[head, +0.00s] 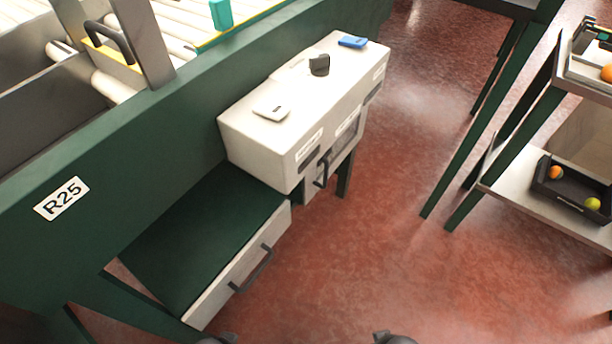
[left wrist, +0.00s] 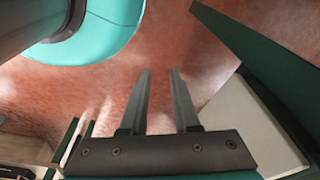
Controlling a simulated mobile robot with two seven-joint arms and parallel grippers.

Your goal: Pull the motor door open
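A white panel (head: 222,292) with a dark bar handle (head: 252,268) fronts the dark green housing at lower left. A white cabinet (head: 262,147) beyond it has another dark handle (head: 322,172) on its front. I cannot tell which is the motor door. My left gripper (left wrist: 161,72) shows two dark fingers with a gap between them, open and empty, over the red floor. In the head view, only dark tips show at the bottom edge, below the panel and apart from both handles. The right one (head: 393,338) is cut off, its fingers unclear.
A shelf rack (head: 540,205) at right holds a black crate (head: 567,194) with fruit. Red floor (head: 390,240) lies clear between. A blue item (head: 353,41) rests on the cabinet.

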